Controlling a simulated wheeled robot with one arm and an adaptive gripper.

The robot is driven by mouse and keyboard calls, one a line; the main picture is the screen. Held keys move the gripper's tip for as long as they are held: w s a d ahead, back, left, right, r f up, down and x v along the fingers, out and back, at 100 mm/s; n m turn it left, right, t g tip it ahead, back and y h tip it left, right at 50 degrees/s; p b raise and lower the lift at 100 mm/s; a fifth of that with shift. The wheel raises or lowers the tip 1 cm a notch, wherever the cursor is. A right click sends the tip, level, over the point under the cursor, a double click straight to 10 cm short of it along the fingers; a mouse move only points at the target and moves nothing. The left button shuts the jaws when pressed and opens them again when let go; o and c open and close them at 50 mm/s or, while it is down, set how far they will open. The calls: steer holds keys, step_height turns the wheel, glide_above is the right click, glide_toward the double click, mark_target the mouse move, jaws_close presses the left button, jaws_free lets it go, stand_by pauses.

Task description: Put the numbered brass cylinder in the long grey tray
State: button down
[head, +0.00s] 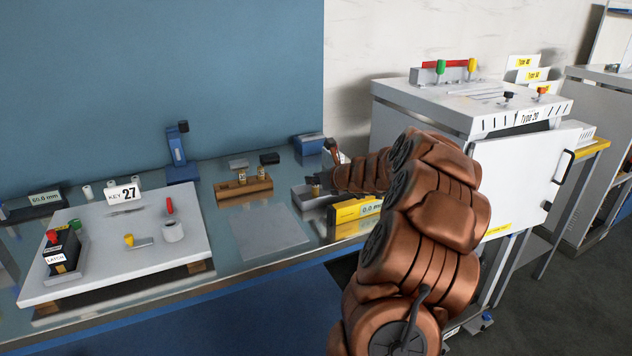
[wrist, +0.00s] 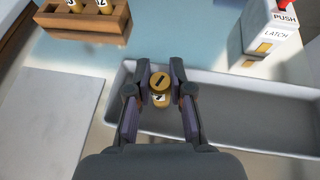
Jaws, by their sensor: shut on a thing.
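My gripper (wrist: 160,94) is shut on a small brass cylinder (wrist: 161,83), which stands upright between the two fingers. The cylinder has a slotted top and a white label with a dark number, partly cut off from view. It also shows in the head view (head: 317,190) at the end of my arm. The long grey tray (wrist: 255,112) lies below the gripper, and the cylinder appears over its left end, inside the rim outline. I cannot tell whether the cylinder touches the tray floor. In the head view the tray (head: 306,200) is partly hidden by my arm.
A wooden rack (head: 244,190) with numbered brass cylinders stands left of the tray. A flat grey plate (head: 268,232) lies in front of the rack. A yellow gauge box (head: 355,210) sits near the tray's front.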

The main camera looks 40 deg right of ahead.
steer(key=shift+f, duration=0.2)
steer(key=shift+f, duration=0.1)
steer(key=c, duration=1)
jaws_free()
steer(key=shift+c, duration=0.2)
steer(key=shift+s, duration=0.25)
steer(key=v, duration=1.1)
steer(key=shift+s+r, duration=0.25)
